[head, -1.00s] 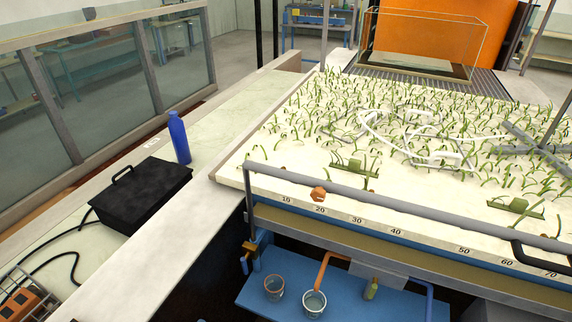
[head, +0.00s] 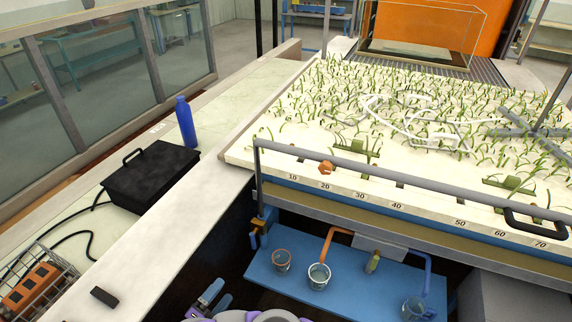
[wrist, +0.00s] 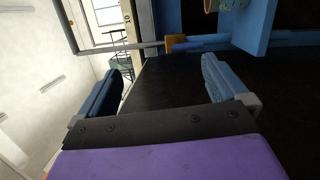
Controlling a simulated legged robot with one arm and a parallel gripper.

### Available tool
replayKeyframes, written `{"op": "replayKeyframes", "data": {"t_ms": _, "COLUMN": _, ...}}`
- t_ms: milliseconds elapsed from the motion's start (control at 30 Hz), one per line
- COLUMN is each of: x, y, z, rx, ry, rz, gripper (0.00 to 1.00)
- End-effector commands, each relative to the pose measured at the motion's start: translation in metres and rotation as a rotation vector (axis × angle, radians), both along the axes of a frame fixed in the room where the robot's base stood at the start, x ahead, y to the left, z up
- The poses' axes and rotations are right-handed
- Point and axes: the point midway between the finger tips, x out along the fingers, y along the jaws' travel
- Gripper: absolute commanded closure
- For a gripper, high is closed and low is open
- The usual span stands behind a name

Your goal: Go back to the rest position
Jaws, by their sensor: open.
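My gripper (wrist: 165,88) is open and empty in the wrist view, its two blue fingers spread apart with only a dark surface behind them. In the head view my gripper (head: 207,299) shows small at the bottom edge, next to a purple part of my arm. It is in front of the dark space under the flume bed, left of the blue shelf (head: 345,289). Most of my arm is out of the head view.
The planted flume bed (head: 242,152) with a grey front rail (head: 420,183) fills the right. Several beakers stand on the blue shelf. On the pale ledge at left are a black box (head: 152,178), a blue bottle (head: 186,124) and a wire basket (head: 40,283).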

Motion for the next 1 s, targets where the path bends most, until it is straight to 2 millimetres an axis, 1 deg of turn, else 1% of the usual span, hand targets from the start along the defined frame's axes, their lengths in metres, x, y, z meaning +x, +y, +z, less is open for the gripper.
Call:
{"op": "replayKeyframes", "data": {"t_ms": 33, "x": 0.011, "y": -0.009, "z": 0.01, "rx": -0.01, "ry": -0.007, "rz": -0.03, "gripper": 0.0}}
{"op": "replayKeyframes", "data": {"t_ms": 167, "x": 0.037, "y": -0.036, "z": 0.039, "rx": -0.039, "ry": -0.013, "rz": -0.12, "gripper": 0.0}}
{"op": "replayKeyframes", "data": {"t_ms": 267, "x": 0.059, "y": -0.067, "z": 0.069, "rx": -0.062, "ry": -0.014, "rz": -0.217, "gripper": 0.0}}
{"op": "replayKeyframes", "data": {"t_ms": 367, "x": 0.076, "y": -0.1, "z": 0.099, "rx": -0.079, "ry": -0.007, "rz": -0.322, "gripper": 0.0}}
{"op": "replayKeyframes", "data": {"t_ms": 400, "x": 0.081, "y": -0.114, "z": 0.111, "rx": -0.082, "ry": -0.004, "rz": -0.363, "gripper": 0.0}}
{"op": "replayKeyframes", "data": {"t_ms": 467, "x": 0.087, "y": -0.136, "z": 0.131, "rx": -0.084, "ry": 0.005, "rz": -0.429, "gripper": 0.0}}
{"op": "replayKeyframes", "data": {"t_ms": 500, "x": 0.089, "y": -0.153, "z": 0.143, "rx": -0.084, "ry": 0.014, "rz": -0.476, "gripper": 0.0}}
{"op": "replayKeyframes", "data": {"t_ms": 533, "x": 0.091, "y": -0.165, "z": 0.152, "rx": -0.082, "ry": 0.021, "rz": -0.51, "gripper": 0.0}}
{"op": "replayKeyframes", "data": {"t_ms": 633, "x": 0.092, "y": -0.204, "z": 0.181, "rx": -0.063, "ry": 0.05, "rz": -0.621, "gripper": 0.0}}
{"op": "replayKeyframes", "data": {"t_ms": 700, "x": 0.088, "y": -0.231, "z": 0.201, "rx": -0.047, "ry": 0.073, "rz": -0.699, "gripper": 0.0}}
{"op": "replayKeyframes", "data": {"t_ms": 767, "x": 0.083, "y": -0.253, "z": 0.216, "rx": -0.025, "ry": 0.094, "rz": -0.764, "gripper": 0.0}}
{"op": "replayKeyframes", "data": {"t_ms": 900, "x": 0.064, "y": -0.3, "z": 0.247, "rx": 0.038, "ry": 0.154, "rz": -0.905, "gripper": 0.0}}
{"op": "replayKeyframes", "data": {"t_ms": 1000, "x": 0.046, "y": -0.329, "z": 0.265, "rx": 0.101, "ry": 0.203, "rz": -0.994, "gripper": 0.0}}
